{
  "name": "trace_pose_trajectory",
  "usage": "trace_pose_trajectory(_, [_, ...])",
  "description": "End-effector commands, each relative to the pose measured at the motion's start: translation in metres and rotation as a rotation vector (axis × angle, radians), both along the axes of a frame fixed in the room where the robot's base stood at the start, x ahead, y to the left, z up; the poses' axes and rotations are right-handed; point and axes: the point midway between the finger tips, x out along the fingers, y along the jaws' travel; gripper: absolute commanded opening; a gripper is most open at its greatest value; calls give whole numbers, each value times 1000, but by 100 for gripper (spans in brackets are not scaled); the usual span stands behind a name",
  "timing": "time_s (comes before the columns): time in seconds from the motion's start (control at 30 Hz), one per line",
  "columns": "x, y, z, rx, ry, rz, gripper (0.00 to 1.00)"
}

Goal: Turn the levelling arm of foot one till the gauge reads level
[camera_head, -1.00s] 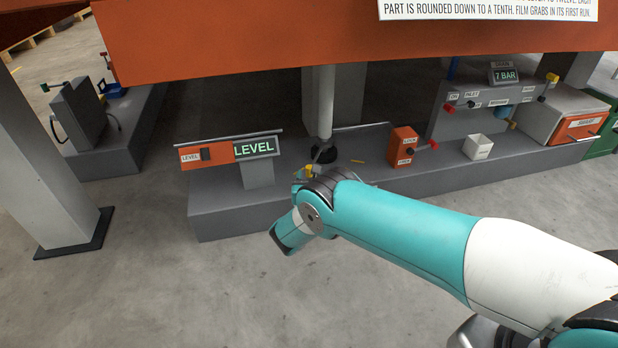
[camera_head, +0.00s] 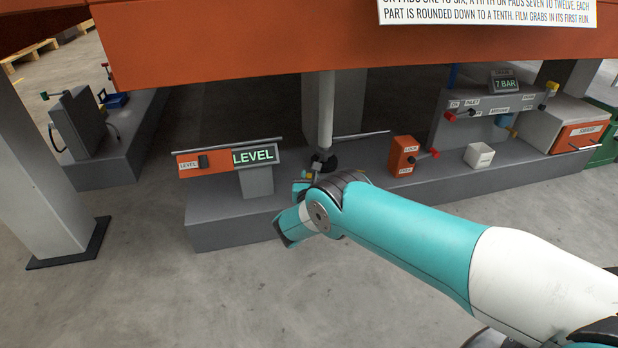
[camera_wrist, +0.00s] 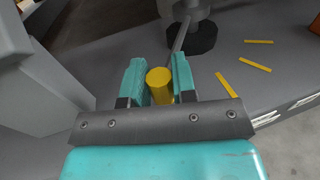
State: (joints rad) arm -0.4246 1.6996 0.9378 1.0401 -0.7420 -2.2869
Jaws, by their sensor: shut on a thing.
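The gauge (camera_head: 255,155) reads LEVEL in green letters on a grey post. The foot (camera_head: 325,160) has a dark round base under a pale column; its base (camera_wrist: 193,38) also shows in the wrist view. A thin grey levelling arm (camera_wrist: 180,38) runs from the foot to a yellow knob (camera_wrist: 160,86). My gripper (camera_wrist: 159,82) is shut on the yellow knob, with one teal finger on each side. In the head view my own arm hides most of the grip.
An orange lock box (camera_head: 404,156) and a white bin (camera_head: 479,155) stand to the right on the grey plinth. Yellow strips (camera_wrist: 228,83) lie near the foot. An orange beam (camera_head: 350,45) spans overhead.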

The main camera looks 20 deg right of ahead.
Motion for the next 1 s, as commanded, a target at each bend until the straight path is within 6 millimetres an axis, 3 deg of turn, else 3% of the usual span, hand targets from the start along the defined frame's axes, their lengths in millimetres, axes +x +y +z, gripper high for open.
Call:
trace_pose_trajectory(0.33, [-4,-8,0,2,-1,1,0])
trace_pose_trajectory(0.37, [-4,-8,0,3,-2,0,27])
trace_pose_trajectory(0.47, [-4,-8,0,2,-1,0,50])
trace_pose_trajectory(0.8, [-7,-6,0,1,2,2,50])
trace_pose_trajectory(1.0, [-37,3,5,-3,5,5,50])
